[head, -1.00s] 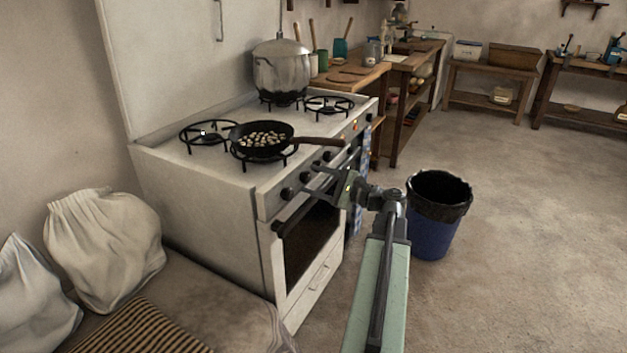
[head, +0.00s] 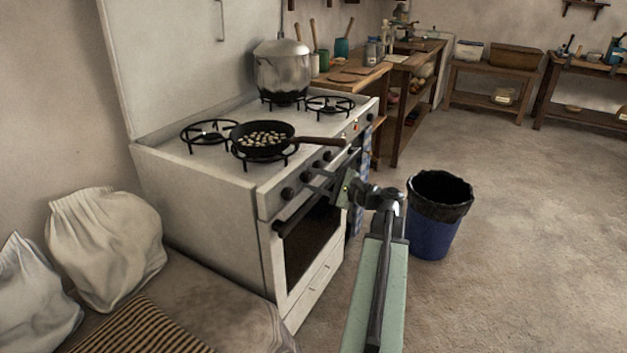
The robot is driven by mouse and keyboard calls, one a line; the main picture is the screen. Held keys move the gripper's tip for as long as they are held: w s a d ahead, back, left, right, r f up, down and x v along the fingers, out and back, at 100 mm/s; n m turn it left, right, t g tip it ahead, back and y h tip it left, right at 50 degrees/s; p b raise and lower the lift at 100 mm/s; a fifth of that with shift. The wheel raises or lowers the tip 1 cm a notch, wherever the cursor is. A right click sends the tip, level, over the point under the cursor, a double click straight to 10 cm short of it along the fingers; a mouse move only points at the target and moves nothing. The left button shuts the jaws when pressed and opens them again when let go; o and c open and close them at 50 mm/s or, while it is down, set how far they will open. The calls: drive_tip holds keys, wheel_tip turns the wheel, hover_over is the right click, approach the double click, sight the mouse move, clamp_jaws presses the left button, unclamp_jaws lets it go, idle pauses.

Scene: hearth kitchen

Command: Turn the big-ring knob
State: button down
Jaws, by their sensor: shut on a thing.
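The white stove (head: 215,205) has a row of dark knobs along its sloped front panel. My gripper (head: 308,178) is at the left part of this row, reaching in from the right. Its fingers are shut on one dark knob (head: 305,177), partly hidden between them. Another dark knob (head: 287,193) sits just left of the fingers, and more knobs continue to the right. I cannot read any ring marks, so I cannot tell by sight which knob is the big-ring one.
A black pan (head: 262,140) with pale pieces stands on the front left burner, its handle (head: 320,141) reaching over the panel above my gripper. A steel pot (head: 282,70) stands at the back. The oven handle (head: 300,215) runs below. A blue bin (head: 433,235) stands right of my arm.

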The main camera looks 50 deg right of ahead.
drive_tip(key=n, duration=0.6)
drive_tip(key=shift+n, duration=0.4)
drive_tip(key=n, duration=0.5)
drive_tip(key=shift+n, duration=0.4)
drive_tip(key=c, duration=0.9)
unclamp_jaws()
drive_tip(key=shift+c, duration=0.2)
drive_tip(key=v, duration=0.7)
drive_tip(key=shift+s, duration=0.4)
